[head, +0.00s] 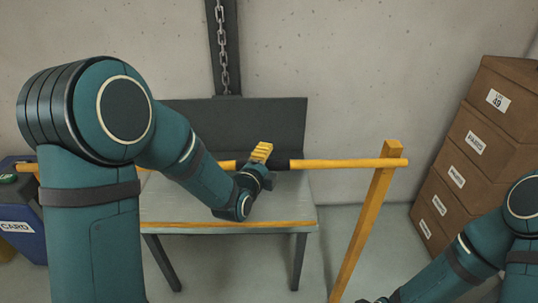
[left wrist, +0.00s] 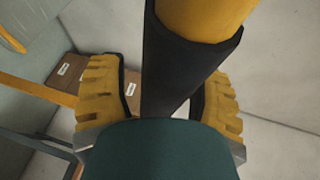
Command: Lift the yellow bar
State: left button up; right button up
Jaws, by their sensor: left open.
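The yellow bar (head: 345,163) runs level across the head view, with its right end at the top of a yellow post (head: 372,225). My left gripper (head: 262,152), with yellow ribbed fingers, is at this sleeve. In the left wrist view, the black sleeve (left wrist: 183,62) passes between the open fingers, and a gap shows beside the left finger. The bar's yellow part (left wrist: 205,15) shows above.
A grey bench (head: 225,213) with a dark backrest (head: 290,120) stands behind the bar. A chain (head: 221,45) hangs on a dark column above it. Brown boxes (head: 470,150) are stacked at right. A blue bin (head: 20,228) stands at far left.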

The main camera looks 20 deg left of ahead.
pick_arm(q)
jog(key=shift+w, duration=0.1)
jog(key=c, duration=0.9)
grip_shut()
jog(key=shift+f, duration=0.1)
